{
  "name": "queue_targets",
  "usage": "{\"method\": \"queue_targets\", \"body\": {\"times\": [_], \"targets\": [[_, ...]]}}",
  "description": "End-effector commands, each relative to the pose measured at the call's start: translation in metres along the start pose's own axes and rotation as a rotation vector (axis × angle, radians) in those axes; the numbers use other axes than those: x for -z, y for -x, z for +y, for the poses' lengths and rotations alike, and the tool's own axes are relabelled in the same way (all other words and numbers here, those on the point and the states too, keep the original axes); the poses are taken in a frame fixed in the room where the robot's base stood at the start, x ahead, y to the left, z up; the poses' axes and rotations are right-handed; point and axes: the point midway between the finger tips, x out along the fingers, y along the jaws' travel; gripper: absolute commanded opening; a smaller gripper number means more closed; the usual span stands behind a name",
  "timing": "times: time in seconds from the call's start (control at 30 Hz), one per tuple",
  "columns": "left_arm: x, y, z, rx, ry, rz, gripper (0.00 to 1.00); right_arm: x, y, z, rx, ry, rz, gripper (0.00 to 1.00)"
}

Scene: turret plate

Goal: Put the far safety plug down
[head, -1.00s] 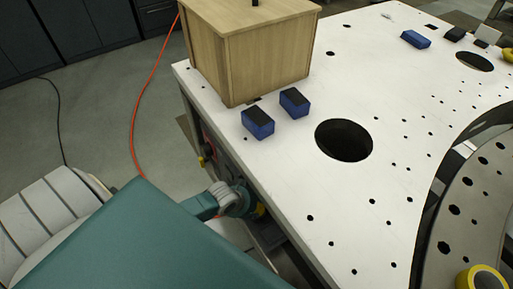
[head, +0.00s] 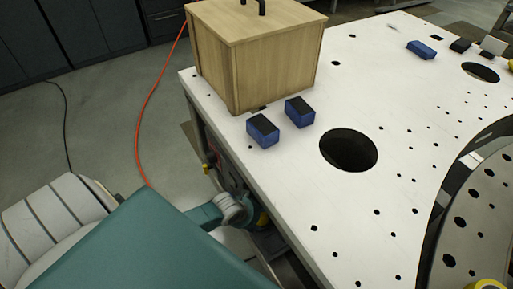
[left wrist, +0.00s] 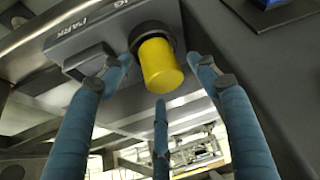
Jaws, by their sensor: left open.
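The yellow safety plug (left wrist: 160,65) shows in the left wrist view as a short cylinder. Its upper end is at a dark round socket in a grey holder (left wrist: 85,38) lettered "PARK". My left gripper (left wrist: 157,82) is open; its three blue fingers are spread around and below the plug, with gaps visible. In the head view my left gripper (head: 252,214) is low beside the table's near left edge, partly hidden by my arm, with a bit of yellow at it. My right gripper is not in view.
The white table (head: 330,210) has a large round hole and several small ones. A wooden box (head: 260,60) and two blue-black blocks (head: 263,131) (head: 299,112) stand near its left edge. An orange cable (head: 143,120) lies on the floor. A curved metal plate (head: 480,225) is at right.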

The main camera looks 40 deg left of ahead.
Motion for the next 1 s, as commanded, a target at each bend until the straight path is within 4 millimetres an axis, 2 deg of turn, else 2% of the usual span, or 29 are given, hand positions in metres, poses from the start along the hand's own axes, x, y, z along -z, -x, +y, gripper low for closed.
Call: {"method": "queue_targets", "body": {"times": [0.17,0.4,0.6,0.8,1.0], "targets": [[0.000,0.023,0.000,0.000,-0.001,0.000,0.61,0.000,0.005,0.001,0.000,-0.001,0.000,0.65],[0.000,0.073,-0.001,0.001,-0.002,0.000,0.61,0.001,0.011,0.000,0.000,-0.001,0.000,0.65],[0.000,0.105,-0.001,0.000,-0.001,0.000,0.61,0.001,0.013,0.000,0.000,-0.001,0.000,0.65],[0.000,0.119,0.000,0.000,0.000,0.000,0.61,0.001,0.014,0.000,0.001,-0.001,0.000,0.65],[0.000,0.120,-0.001,0.001,0.001,-0.001,0.61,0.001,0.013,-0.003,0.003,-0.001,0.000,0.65]]}}
